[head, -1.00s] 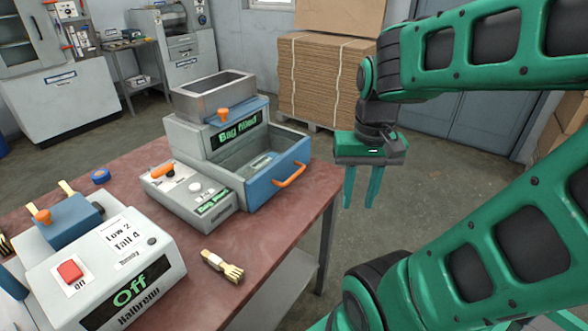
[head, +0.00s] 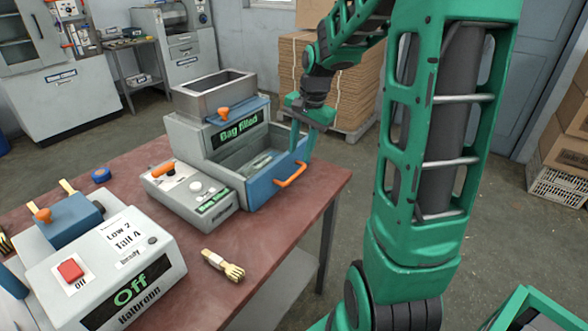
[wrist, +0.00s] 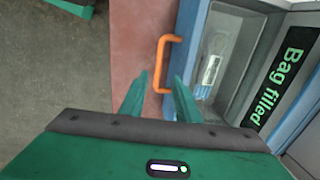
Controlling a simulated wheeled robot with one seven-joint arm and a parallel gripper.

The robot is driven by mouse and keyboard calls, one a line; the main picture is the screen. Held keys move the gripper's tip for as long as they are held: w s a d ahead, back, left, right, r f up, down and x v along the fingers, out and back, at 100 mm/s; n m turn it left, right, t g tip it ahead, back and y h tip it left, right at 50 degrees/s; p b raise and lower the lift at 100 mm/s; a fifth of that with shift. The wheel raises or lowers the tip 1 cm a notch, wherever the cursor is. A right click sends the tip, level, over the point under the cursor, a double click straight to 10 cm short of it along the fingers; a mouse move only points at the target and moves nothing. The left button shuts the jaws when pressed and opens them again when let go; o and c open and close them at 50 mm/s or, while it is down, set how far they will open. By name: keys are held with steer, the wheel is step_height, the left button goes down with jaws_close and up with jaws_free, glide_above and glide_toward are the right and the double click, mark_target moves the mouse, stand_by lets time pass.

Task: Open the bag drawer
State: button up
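The bag drawer (head: 258,190) has a blue front and grey walls. It stands pulled out from the grey machine labelled "Bag filled" (head: 190,135), and its inside is visible from above. A clear bag-like item (wrist: 212,70) lies inside it. The orange drawer handle (head: 291,175) is on the blue front and also shows in the wrist view (wrist: 161,52). My green gripper (head: 302,150) is above the drawer front by the handle. Its fingers are apart and empty. In the wrist view the handle's lower end appears between the fingertips (wrist: 161,80); I cannot tell whether they touch it.
A grey control box (head: 190,195) with an orange lever stands left of the drawer. A machine reading "Off" (head: 125,265) is at the front left. Floor right of the table is open.

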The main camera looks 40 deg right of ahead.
mark_target(297, 174)
steer(key=f, duration=0.2)
steer(key=w+f, duration=0.1)
steer(key=f, duration=0.4)
steer(key=shift+w+a+f, duration=0.15)
steer(key=shift+a+f, duration=0.1)
steer(key=shift+f, duration=0.05)
jaws_close()
